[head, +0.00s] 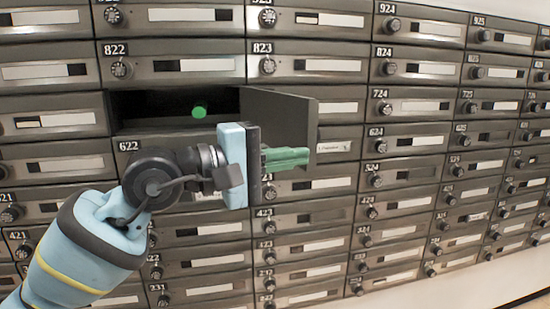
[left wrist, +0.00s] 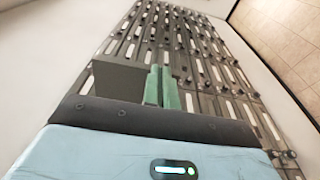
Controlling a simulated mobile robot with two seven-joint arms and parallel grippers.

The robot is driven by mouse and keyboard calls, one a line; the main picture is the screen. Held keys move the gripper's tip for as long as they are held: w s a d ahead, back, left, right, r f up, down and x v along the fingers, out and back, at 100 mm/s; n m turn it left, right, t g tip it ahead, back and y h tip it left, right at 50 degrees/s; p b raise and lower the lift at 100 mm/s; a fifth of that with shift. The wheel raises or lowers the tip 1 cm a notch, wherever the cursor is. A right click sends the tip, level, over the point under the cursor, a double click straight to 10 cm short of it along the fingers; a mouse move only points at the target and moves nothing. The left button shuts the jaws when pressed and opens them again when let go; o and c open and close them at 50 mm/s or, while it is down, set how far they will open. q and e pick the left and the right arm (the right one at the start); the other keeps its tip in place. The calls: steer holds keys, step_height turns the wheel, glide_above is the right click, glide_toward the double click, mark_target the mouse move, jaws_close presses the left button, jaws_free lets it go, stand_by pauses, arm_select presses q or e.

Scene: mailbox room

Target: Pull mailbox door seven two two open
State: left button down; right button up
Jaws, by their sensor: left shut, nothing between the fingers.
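The compartment between 822 and 622 (head: 145,105), where seven two two sits, stands open in the head view. Its dark metal door (head: 285,108) is swung out, standing off the wall on the right side of the opening. The door's own number is not visible. My left gripper (head: 290,158) is shut and empty, its green fingers pointing right, at the lower part of the door. In the left wrist view the fingers (left wrist: 162,88) are together beside the door panel (left wrist: 118,80). I cannot tell whether they touch the door. My right gripper is not in view.
Floor shows at the lower right (head: 510,290).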

arm_select(q)
steer(key=shift+x, duration=2.35)
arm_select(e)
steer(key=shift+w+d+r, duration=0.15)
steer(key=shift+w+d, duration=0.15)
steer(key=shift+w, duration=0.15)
arm_select(q)
steer(key=shift+s, duration=0.1)
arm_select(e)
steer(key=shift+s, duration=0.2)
